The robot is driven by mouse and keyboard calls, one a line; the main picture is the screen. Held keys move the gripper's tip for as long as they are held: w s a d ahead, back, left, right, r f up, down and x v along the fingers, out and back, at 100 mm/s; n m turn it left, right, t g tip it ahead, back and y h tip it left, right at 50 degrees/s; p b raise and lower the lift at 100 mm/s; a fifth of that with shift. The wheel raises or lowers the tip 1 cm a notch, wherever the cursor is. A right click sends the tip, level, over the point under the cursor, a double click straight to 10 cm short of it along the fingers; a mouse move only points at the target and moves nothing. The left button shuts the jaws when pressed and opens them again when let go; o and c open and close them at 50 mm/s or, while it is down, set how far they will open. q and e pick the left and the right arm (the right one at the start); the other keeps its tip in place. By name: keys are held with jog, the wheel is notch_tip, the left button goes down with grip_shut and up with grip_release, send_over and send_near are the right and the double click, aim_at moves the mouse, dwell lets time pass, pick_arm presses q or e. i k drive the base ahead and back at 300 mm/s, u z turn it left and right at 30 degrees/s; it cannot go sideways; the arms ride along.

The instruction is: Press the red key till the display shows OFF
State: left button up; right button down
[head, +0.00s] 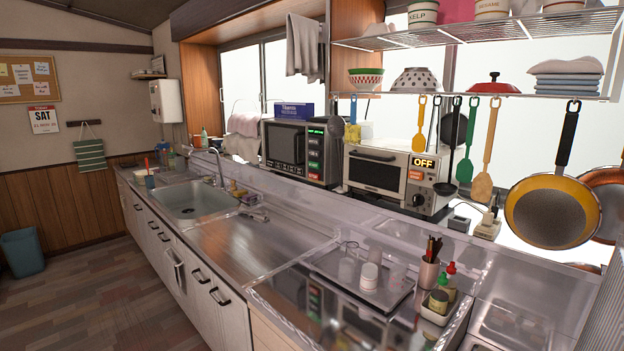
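A white appliance with a dark glass door (376,172) stands on the ledge behind the counter, right of the middle in the head view. Its display (424,162) is lit and reads OFF. A small orange-red key (416,174) sits just below the display, with a round knob (418,199) lower on the same panel. Whether the key is pressed in is too small to tell. Neither of my grippers is in view, and nothing touches the key.
A black microwave (285,146) with green and red lit keys stands left of the appliance. Utensils and a yellow pan (552,212) hang from the rack at the right. A tray (360,282) with small jars, and bottles, stand on the counter in front.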

aim_at(313, 176)
jog(key=u, duration=0.05)
jog(key=k, duration=0.65)
jog(key=u, duration=0.45)
jog(key=i, duration=0.55)
jog(key=u, duration=0.65)
jog(key=i, duration=1.9)
jog(key=z, duration=0.8)
